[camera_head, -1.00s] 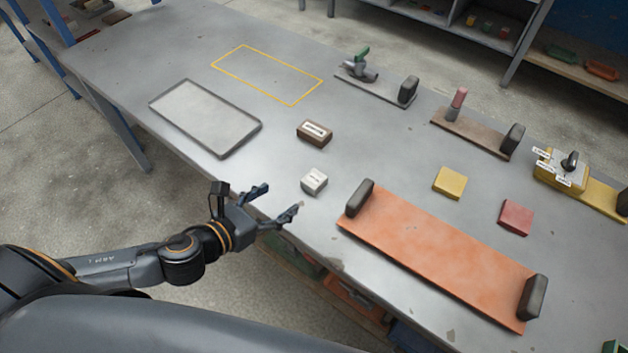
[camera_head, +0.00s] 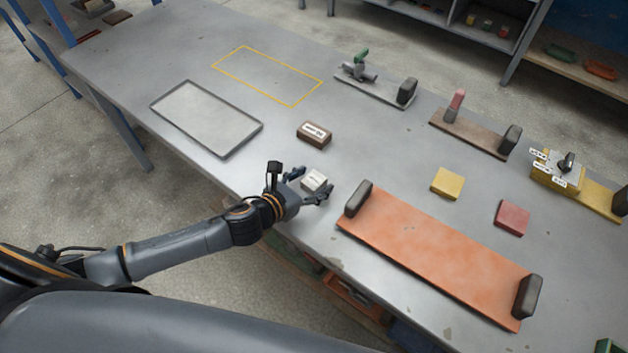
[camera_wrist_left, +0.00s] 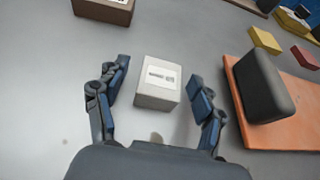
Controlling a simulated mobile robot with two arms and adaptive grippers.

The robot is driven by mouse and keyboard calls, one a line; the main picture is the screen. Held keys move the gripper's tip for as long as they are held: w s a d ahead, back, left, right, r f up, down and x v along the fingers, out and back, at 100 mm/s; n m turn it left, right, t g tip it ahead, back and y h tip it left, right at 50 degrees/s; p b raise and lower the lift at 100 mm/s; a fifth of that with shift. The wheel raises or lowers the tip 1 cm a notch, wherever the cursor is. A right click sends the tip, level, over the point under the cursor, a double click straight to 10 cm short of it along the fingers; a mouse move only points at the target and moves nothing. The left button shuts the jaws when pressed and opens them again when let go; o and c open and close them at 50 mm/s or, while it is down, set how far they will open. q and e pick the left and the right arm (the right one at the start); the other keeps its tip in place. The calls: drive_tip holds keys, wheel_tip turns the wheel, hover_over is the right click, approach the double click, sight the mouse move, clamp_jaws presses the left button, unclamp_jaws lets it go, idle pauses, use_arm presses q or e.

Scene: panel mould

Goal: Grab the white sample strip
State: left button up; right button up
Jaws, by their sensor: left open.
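The white sample block (camera_head: 315,180), a small white box with a printed label, sits on the grey table near its front edge. It also shows in the left wrist view (camera_wrist_left: 158,82), in the middle. My left gripper (camera_head: 309,184) is open, with one finger on each side of the white block. In the wrist view the fingers (camera_wrist_left: 160,95) stand apart from its sides, with a gap on both. My right gripper is not in view.
A brown labelled block (camera_head: 314,133) lies just behind the white one. An orange board with dark end handles (camera_head: 430,257) lies close on the right. A grey tray (camera_head: 158,104) is at left, beside a yellow outlined area (camera_head: 268,75). Yellow (camera_head: 447,183) and red (camera_head: 511,218) blocks lie further right.

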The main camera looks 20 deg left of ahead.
use_arm(q)
drive_tip(key=shift+w+d+f, duration=0.2)
drive_tip(key=shift+w, duration=0.25)
drive_tip(key=shift+s, duration=0.1)
drive_tip(key=shift+c, duration=0.2)
drive_tip(key=c, duration=1.2)
drive_tip(key=shift+r, duration=0.1)
